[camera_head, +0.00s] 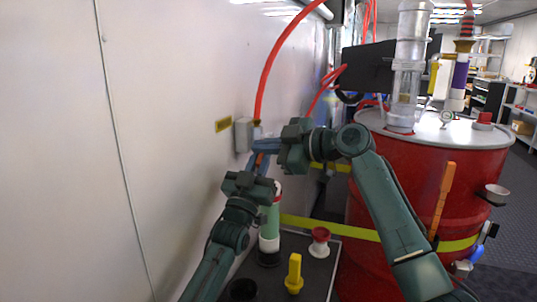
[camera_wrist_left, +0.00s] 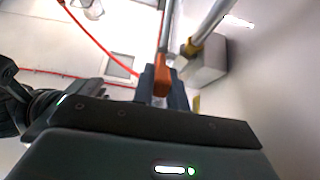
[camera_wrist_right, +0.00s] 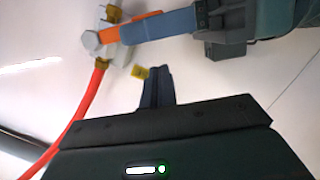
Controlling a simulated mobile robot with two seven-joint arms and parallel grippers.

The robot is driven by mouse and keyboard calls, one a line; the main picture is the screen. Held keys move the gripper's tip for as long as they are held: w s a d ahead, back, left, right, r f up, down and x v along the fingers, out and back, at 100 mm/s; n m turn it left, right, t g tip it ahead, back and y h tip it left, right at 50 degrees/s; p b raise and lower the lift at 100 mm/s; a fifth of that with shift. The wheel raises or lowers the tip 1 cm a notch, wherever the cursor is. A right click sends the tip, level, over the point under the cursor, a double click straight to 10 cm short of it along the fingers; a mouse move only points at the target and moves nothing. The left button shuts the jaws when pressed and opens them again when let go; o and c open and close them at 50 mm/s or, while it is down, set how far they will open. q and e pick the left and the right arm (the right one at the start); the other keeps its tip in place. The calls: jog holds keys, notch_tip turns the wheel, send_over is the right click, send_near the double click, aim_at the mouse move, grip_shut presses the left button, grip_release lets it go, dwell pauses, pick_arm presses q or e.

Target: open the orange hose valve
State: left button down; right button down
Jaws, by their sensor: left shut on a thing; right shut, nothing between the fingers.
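The orange hose valve shows best in the right wrist view, with a pale grey body (camera_wrist_right: 95,41) where the red hose (camera_wrist_right: 88,98) joins it and an orange handle (camera_wrist_right: 110,35). My left gripper (camera_wrist_right: 160,24) comes in from the right there, its blue fingers shut on the handle. The handle also shows between these fingers in the left wrist view (camera_wrist_left: 161,76). My right gripper (camera_wrist_right: 157,75) is shut and empty, apart from the handle and just below it in its own wrist view. In the head view the grippers hide most of the valve.
A grey box (camera_head: 243,135) is on the white wall beside the valve. A large red drum (camera_head: 390,185) stands right. A green and white cylinder (camera_head: 269,225), a yellow handle (camera_head: 294,272) and a red knob (camera_head: 320,234) stand below my grippers.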

jog(key=shift+w+d+f, duration=0.2)
jog(key=shift+w+f, duration=0.2)
jog(key=shift+f, duration=0.2)
jog(key=shift+w+d+f, duration=0.2)
jog(key=shift+w+f, duration=0.15)
jog(key=shift+f, duration=0.2)
